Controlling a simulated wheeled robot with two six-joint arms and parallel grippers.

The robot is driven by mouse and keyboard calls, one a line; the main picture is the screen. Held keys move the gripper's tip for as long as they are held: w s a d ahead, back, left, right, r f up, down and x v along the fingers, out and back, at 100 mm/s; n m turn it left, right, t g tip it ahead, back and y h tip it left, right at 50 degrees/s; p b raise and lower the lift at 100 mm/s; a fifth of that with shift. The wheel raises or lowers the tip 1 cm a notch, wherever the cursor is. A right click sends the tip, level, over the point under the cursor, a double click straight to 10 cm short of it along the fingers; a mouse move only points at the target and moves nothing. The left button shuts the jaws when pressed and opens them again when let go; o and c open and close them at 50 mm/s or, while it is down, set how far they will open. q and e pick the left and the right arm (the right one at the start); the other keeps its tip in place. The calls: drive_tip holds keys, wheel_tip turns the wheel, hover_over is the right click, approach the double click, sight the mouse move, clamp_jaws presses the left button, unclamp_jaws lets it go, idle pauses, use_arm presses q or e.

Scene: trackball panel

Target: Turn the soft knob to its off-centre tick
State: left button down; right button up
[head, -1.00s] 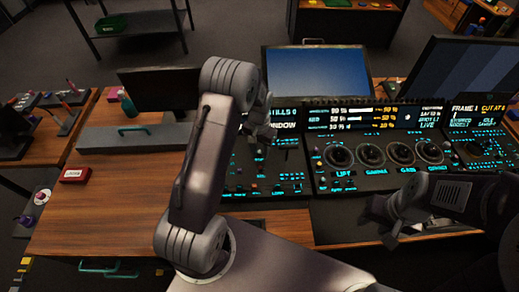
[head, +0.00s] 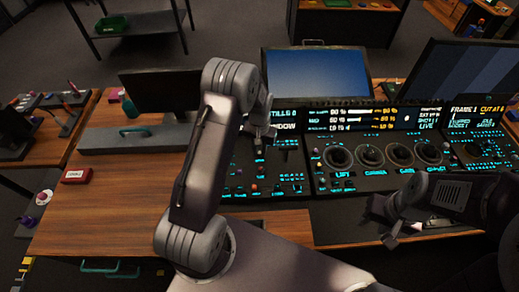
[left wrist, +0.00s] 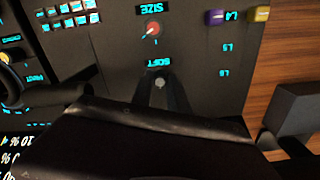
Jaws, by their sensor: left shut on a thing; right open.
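The soft knob is mostly hidden by my left gripper. In the left wrist view, which shows the panel upside down, its SOFT label (left wrist: 158,62) is readable just beyond the gripper's dark body. My left gripper (head: 262,132) is over the upper left part of the panel and shut on the soft knob. I cannot read the knob's pointer or its tick. The SIZE knob (left wrist: 152,29), with a red top, sits beside it, clear of the gripper. My right gripper (head: 381,223) is open and empty in front of the panel's front edge.
The panel carries several large trackball rings (head: 371,155) to the right and a lit readout strip (head: 370,117) behind. A monitor (head: 317,73) stands at the back. A red box (head: 76,175) lies on the wooden desk (head: 110,215), which has free room at left.

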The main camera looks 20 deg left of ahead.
sight(259, 152)
use_arm(q)
drive_tip(key=n+p, duration=0.1)
drive_tip(key=n, duration=0.3)
drive_tip(key=shift+r+n, duration=0.1)
drive_tip(key=shift+n, duration=0.2)
drive_tip(key=shift+n+p, duration=0.55)
drive_tip(key=shift+n, duration=2.05)
drive_tip(key=c, duration=1.3)
unclamp_jaws()
wheel_tip(259, 152, up, 9)
